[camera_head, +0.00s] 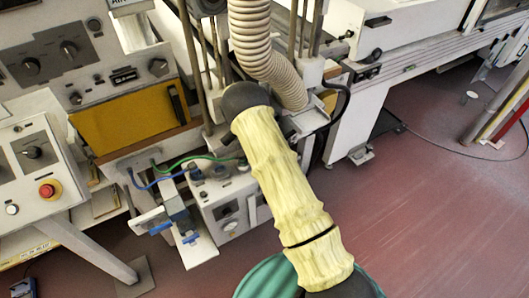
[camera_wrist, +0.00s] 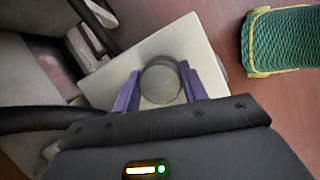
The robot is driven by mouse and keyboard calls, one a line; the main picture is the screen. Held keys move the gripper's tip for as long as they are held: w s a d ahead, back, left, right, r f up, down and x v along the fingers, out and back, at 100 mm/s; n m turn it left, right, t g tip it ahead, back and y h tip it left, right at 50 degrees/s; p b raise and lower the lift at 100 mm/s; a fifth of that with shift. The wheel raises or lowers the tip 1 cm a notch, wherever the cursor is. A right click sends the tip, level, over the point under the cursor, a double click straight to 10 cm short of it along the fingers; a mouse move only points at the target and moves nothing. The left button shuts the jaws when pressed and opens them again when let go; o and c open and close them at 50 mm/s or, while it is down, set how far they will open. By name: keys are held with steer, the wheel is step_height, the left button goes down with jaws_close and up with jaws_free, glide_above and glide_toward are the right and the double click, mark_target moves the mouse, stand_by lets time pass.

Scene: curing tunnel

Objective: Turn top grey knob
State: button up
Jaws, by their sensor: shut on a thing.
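In the wrist view a round grey knob (camera_wrist: 160,83) stands on a pale flat panel (camera_wrist: 118,62). The two purple fingers of my gripper (camera_wrist: 158,74) are on either side of the knob, shut on it. The knob looks round and plain from here, so I cannot tell which way it is turned. In the head view my yellow-sleeved arm crosses the middle. I cannot clearly make out my gripper or the held knob there.
A control panel with dark knobs (camera_head: 68,47) and a yellow-brown panel (camera_head: 130,112) stand at the left of the head view. A red button (camera_head: 46,190) is on a side box. A ribbed hose (camera_head: 258,40) hangs close to my arm. Red floor (camera_head: 450,220) is open at right.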

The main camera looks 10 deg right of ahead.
steer(key=shift+m+g+b, duration=0.6)
steer(key=shift+m+b, duration=0.05)
steer(key=shift+m, duration=1.05)
steer(key=o, duration=1)
step_height(320, 180, up, 10)
steer(key=shift+b, duration=1)
steer(key=shift+c, duration=0.2)
